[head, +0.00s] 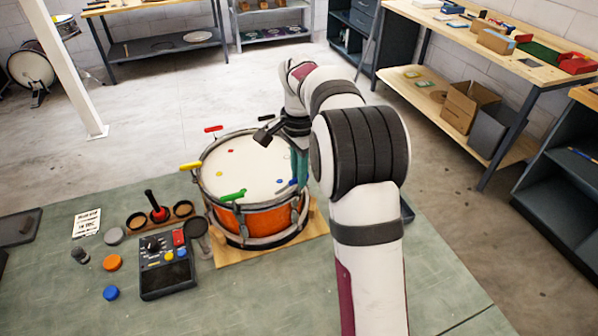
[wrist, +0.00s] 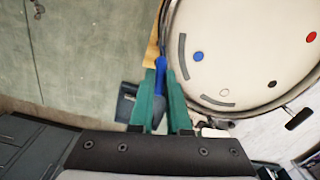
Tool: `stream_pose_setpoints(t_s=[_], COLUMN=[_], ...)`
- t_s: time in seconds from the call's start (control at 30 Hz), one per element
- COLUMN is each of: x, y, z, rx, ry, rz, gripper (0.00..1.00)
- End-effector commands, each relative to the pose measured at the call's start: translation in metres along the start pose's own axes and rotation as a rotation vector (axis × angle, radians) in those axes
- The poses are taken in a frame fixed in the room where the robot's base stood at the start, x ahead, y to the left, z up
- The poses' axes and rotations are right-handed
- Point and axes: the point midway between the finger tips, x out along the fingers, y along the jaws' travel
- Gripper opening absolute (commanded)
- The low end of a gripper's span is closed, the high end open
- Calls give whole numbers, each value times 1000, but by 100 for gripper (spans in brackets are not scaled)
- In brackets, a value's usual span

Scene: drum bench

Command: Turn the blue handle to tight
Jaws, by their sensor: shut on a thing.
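The orange drum (head: 262,222) stands on a wooden board, with handles around its rim. In the wrist view the blue handle (wrist: 160,68) sits at the drum's rim, beside a blue dot (wrist: 197,56) and a grey arc (wrist: 183,50) on the drum head. My gripper (wrist: 161,84) has its two green fingers closed on the blue handle, one on each side. In the head view my gripper (head: 300,166) is at the drum's right side, and my arm hides much of that area. The handle's lower part is hidden between the fingers.
Around the rim are a red handle (head: 213,129), a yellow handle (head: 190,166), a green handle (head: 233,195) and a black handle (head: 262,137). A control box (head: 166,268) and several coloured knobs lie left of the drum.

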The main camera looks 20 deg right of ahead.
Motion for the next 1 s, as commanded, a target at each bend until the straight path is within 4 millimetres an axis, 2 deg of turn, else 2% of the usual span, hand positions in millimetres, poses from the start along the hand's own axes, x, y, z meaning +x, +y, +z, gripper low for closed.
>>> stream_pose_setpoints(t_s=[1.0], x=[-1], y=[0], z=[1], rx=[963], ry=[-2], rz=[1], gripper=[0])
